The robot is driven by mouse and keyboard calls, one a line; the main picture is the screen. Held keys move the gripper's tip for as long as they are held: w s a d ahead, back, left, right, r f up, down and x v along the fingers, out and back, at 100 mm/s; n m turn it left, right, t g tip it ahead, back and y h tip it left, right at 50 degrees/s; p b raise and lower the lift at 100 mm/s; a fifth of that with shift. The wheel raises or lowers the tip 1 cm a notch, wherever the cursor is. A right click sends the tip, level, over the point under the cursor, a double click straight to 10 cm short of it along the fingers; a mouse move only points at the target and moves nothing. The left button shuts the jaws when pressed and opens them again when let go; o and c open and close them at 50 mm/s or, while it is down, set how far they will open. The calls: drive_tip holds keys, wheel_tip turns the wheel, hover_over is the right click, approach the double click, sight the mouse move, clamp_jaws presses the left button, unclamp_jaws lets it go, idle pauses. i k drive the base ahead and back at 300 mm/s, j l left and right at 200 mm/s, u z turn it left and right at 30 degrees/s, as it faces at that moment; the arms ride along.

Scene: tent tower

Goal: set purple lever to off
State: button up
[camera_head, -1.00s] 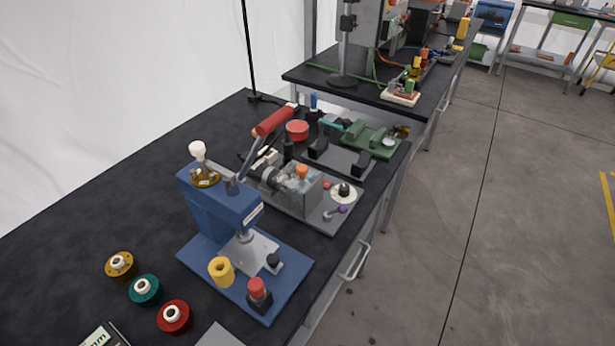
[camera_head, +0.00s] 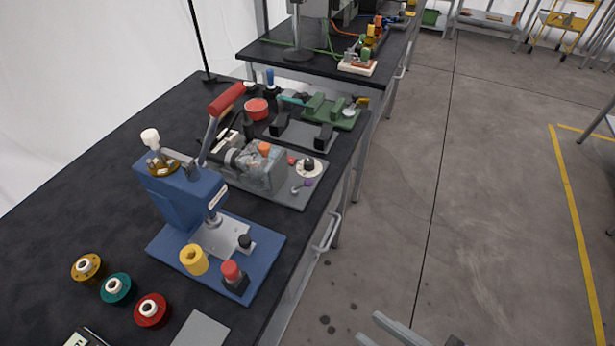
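The small purple-tipped lever (camera_head: 308,183) sits at the front right corner of a grey machine plate (camera_head: 290,196), below a white round dial with a black knob (camera_head: 309,166). Its short arm runs down and left to a grey pivot. At this size I cannot read any on or off marking. Grey parts, likely of my own arm or gripper, enter at the bottom edge, right of the bench and well apart from the lever. I cannot make out fingertips or whether they are open.
A green fixture (camera_head: 333,112) lies beyond the grey machine. The floor (camera_head: 480,200) to the right of the bench is clear.

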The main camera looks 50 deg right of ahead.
sight(309, 182)
drive_tip(key=k+l+z, duration=0.15)
drive_tip(key=l+z, duration=0.5)
drive_tip(key=k+l+z, duration=0.1)
drive_tip(key=l+z, duration=0.25)
